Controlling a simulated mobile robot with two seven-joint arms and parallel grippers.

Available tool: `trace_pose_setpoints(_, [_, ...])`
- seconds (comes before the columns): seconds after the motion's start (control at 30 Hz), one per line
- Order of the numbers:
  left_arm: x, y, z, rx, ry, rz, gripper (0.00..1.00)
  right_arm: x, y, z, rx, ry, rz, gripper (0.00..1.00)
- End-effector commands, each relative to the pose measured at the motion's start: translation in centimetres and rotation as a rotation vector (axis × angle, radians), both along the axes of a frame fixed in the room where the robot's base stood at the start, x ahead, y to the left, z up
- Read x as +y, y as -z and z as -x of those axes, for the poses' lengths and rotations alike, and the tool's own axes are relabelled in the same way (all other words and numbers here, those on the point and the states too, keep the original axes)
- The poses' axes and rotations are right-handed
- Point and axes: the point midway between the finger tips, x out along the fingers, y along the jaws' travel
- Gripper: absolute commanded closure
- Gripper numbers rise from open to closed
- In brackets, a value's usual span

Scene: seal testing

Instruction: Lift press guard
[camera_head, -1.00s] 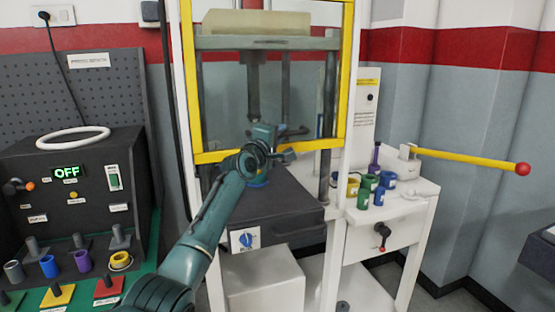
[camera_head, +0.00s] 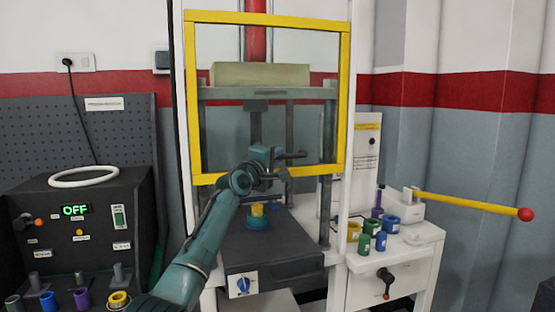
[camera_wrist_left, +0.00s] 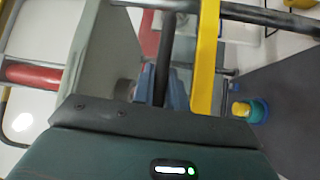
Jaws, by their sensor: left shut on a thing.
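The press guard (camera_head: 340,110) is a yellow frame with a clear pane on the front of the press. It hangs raised, its lower bar well above the dark press bed (camera_head: 275,245). My left gripper (camera_head: 270,160) is at the lower bar of the frame, shut on the guard's dark handle bar (camera_head: 293,155). In the left wrist view the blue fingers (camera_wrist_left: 163,88) close around the dark bar, beside the yellow frame bar (camera_wrist_left: 207,50). The fingertip contact is partly hidden in the head view. My right gripper is not in view.
A yellow and blue part (camera_head: 257,218) sits on the press bed. A yellow lever with a red ball (camera_head: 470,203) sticks out right. Several coloured rings (camera_head: 375,235) stand on the white side table. A black control box (camera_head: 80,225) reading OFF stands at left.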

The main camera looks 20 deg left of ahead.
Motion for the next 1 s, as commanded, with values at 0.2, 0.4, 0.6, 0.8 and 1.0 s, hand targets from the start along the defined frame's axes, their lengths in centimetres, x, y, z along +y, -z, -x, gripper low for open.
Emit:
trace_pose_setpoints(0.2, [-0.1,0.0,0.0,0.0,0.001,0.001,0.73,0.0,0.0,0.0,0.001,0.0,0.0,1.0])
trace_pose_setpoints(0.4, [0.0,0.0,0.0,0.001,0.001,0.001,0.64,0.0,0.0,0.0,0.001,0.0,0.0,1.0])
trace_pose_setpoints(0.6, [0.0,0.1,0.1,0.001,0.002,0.0,0.64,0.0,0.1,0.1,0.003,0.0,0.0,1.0])
trace_pose_setpoints(0.8, [0.2,0.3,1.3,0.0,0.004,-0.001,0.64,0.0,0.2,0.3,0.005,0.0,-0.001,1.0])
trace_pose_setpoints(1.0, [0.7,0.7,3.9,-0.001,0.002,0.0,0.64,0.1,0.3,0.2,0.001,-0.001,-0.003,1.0])
